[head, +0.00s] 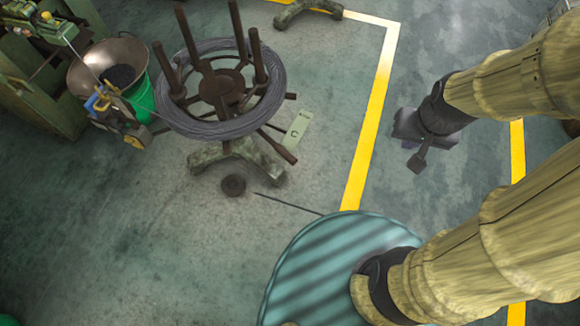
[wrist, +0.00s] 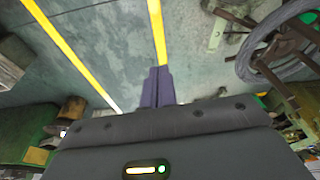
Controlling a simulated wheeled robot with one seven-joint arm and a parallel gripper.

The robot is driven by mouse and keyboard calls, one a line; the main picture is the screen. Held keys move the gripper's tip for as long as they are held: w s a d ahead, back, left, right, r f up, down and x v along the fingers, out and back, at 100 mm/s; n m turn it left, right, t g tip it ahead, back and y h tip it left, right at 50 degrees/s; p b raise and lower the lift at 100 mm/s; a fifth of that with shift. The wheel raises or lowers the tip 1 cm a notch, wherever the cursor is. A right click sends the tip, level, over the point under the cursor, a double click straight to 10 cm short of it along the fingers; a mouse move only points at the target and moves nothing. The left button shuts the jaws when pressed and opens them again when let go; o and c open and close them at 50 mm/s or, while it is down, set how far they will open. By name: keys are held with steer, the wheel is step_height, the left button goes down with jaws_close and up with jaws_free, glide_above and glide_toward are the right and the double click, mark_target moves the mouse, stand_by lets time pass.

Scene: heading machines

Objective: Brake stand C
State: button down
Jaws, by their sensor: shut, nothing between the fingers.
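Stand C (head: 220,90) is a dark spoked reel with upright posts, carrying a grey wire coil (head: 190,127) on a mottled green foot (head: 240,150). A pale tag (head: 297,130) marked C is at its right. A small dark round piece (head: 233,185) and a thin dark rod (head: 290,204) are low in front of the foot; I cannot tell which part is the brake. My gripper (head: 418,162) is shut and empty, well to the right of the stand beyond the yellow line. In the wrist view its fingers (wrist: 158,87) are together, and the coil (wrist: 262,65) is at upper right.
A metal bowl (head: 135,60) over a green bucket (head: 143,98) and a green machine (head: 30,80) stand left of the stand. A yellow floor line (head: 372,120) runs between my gripper and the stand. My round teal base fills the lower middle.

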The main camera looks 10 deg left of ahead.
steer(key=shift+s, duration=0.1)
steer(key=w+a+f+n+h+b, duration=0.1)
steer(key=a+f+n+h+b, duration=0.2)
steer(key=a+f+n+b, duration=0.65)
steer(key=f+n+h+b, duration=0.25)
steer(key=f+b, duration=0.45)
steer(key=f, duration=0.7)
steer(key=w+a+f+n+h+b, duration=0.1)
steer(key=a+f+n+h+b, duration=0.3)
steer(key=f+b, duration=0.6)
steer(key=s+a+f+n+t+y+b, duration=0.1)
steer(key=a+f+n+t+y+b, duration=0.1)
steer(key=a+f+n+t+b, duration=0.4)
steer(key=s+a+f+n+t+y+b, duration=0.1)
steer(key=a+f+n+t+y+b, duration=0.1)
steer(key=a+f+n+t+b, duration=0.4)
steer(key=a+f+n+b, duration=0.1)
steer(key=a+f+n, duration=0.3)
steer(key=a+f, duration=0.4)
steer(key=shift+s+a+f+t, duration=0.3)
steer(key=shift+f+t, duration=0.1)
steer(key=shift+f, duration=0.2)
